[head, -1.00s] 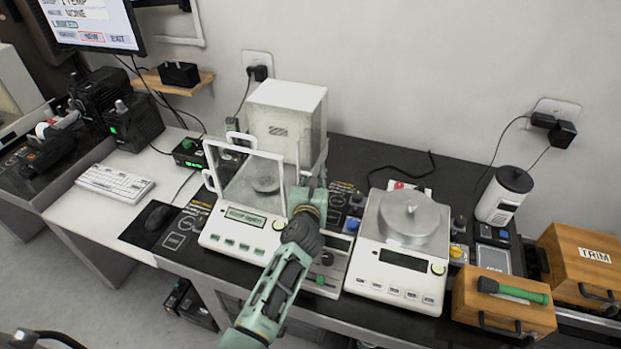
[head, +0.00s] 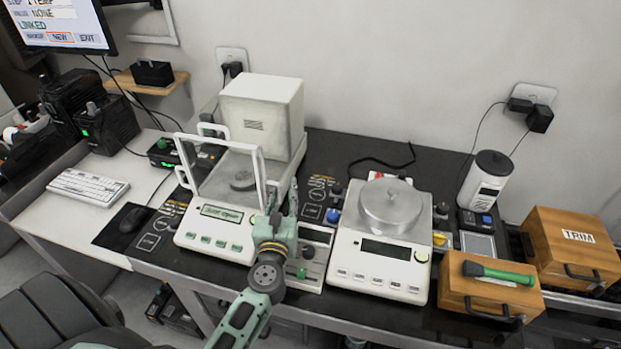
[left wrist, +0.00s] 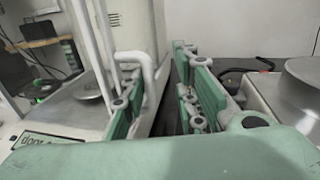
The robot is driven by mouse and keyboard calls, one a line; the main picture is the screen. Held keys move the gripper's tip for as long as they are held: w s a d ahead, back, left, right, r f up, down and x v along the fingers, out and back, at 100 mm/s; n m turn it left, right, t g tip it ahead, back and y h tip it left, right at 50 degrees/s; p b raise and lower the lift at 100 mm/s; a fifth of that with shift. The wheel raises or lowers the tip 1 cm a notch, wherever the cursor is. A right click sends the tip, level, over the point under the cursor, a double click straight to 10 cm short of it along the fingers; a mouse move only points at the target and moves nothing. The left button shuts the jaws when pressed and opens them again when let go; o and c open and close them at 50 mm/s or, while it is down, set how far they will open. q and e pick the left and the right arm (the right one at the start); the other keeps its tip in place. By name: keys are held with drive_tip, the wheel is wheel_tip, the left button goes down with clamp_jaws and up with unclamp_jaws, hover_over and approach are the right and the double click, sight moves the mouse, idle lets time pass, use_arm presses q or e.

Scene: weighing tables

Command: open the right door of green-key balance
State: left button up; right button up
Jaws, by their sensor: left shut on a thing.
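The green-key balance (head: 215,228) stands left of centre on the dark bench, with a glass draft shield in a white frame and a pan (head: 242,181) inside. Its display shows text in the left wrist view beginning with "door" (left wrist: 38,139). My left gripper (head: 284,203) is at the right side of the shield, near the front corner. In the left wrist view, the white handle (left wrist: 148,66) of the right door runs down between the green fingers, which are shut on it. How far the door stands open is hard to tell. My right gripper is not in view.
Close on the right are a small device with a green knob (head: 309,252) and a second balance (head: 376,267) with a round metal cover. Wooden boxes (head: 489,290) stand further right. A keyboard (head: 88,187) and mouse (head: 134,219) lie left. A chair (head: 62,315) is at lower left.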

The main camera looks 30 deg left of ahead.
use_arm(q)
approach(285, 156)
drive_tip(key=w+d, duration=0.1)
drive_tip(key=w, duration=0.2)
drive_tip(key=shift+f+p, duration=0.35)
drive_tip(key=shift+p, duration=0.1)
drive_tip(key=shift+s+a, duration=0.1)
drive_tip(key=shift+c, duration=0.5)
clamp_jaws()
